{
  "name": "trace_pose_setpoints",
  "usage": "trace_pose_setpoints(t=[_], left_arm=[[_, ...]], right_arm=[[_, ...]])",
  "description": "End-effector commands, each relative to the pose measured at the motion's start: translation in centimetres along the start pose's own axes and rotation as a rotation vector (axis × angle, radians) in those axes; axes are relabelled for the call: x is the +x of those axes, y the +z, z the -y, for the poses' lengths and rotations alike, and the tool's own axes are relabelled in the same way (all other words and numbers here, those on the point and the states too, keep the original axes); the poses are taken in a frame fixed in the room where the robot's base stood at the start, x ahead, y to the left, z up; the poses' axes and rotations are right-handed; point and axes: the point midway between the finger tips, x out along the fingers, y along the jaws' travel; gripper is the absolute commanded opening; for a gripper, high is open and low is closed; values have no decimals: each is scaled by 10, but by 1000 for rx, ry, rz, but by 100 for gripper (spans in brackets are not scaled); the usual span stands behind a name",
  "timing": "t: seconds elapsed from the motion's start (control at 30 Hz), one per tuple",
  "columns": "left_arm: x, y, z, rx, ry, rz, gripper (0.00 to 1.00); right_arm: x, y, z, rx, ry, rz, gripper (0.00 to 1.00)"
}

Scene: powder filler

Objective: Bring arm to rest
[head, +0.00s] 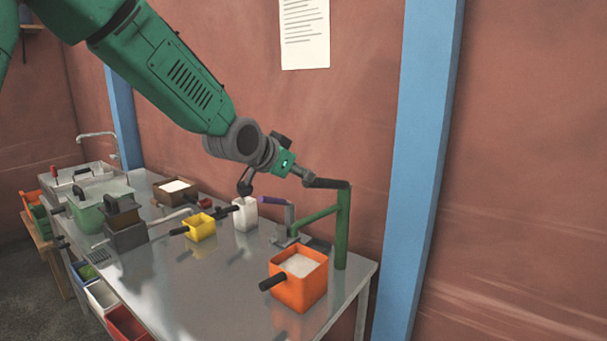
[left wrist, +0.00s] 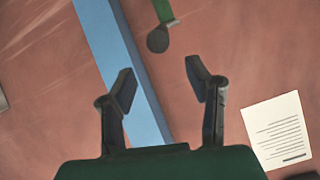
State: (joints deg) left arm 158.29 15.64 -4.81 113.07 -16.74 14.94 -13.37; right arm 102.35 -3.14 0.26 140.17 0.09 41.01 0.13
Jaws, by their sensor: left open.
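My left arm comes in from the upper left in the head view and reaches over the metal table (head: 190,290). Its gripper (head: 277,183) is above the table's back part, with its fingers spread. In the left wrist view the gripper (left wrist: 160,80) is open, with nothing between its fingers. A green post (head: 342,230) with a black handle stands near the gripper; the handle's round end (left wrist: 157,40) shows beyond the fingertips in the left wrist view. Whether the gripper touches the handle I cannot tell. My right gripper is not in view.
A white container (head: 245,215) stands below the gripper. A yellow container (head: 200,228) and an orange container (head: 313,284) with white powder stand nearby. The wall has a blue post (head: 417,150) and a paper sheet (head: 305,33). The table's front middle is clear.

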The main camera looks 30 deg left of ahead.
Motion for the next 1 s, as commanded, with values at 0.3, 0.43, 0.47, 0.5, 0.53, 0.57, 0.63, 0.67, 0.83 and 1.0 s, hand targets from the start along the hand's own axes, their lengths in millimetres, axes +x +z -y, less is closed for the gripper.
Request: trace_pose_setpoints(t=[0.3, 0.43, 0.47, 0.5, 0.53, 0.57, 0.63, 0.67, 0.83, 1.0], left_arm=[[-1, 0, 0, 0, 0, -1, 44], [0, 0, 0, 0, 0, -1, 44], [0, 1, 0, 0, 1, 1, 44], [2, 4, -2, -2, 3, 7, 44], [4, 9, -4, -3, 5, 15, 44], [6, 16, -8, -6, 9, 26, 44], [16, 41, -20, -18, 23, 68, 44], [21, 56, -27, -27, 30, 92, 44], [42, 169, -77, -86, 74, 272, 44], [31, 290, -127, -149, 100, 469, 44]], right_arm=[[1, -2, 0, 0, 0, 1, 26], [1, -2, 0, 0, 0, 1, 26], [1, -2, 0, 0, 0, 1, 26], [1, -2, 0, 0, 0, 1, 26], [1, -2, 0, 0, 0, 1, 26], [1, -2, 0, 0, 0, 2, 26], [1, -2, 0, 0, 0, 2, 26], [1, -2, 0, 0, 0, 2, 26], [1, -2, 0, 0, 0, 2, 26], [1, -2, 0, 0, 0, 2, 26]])
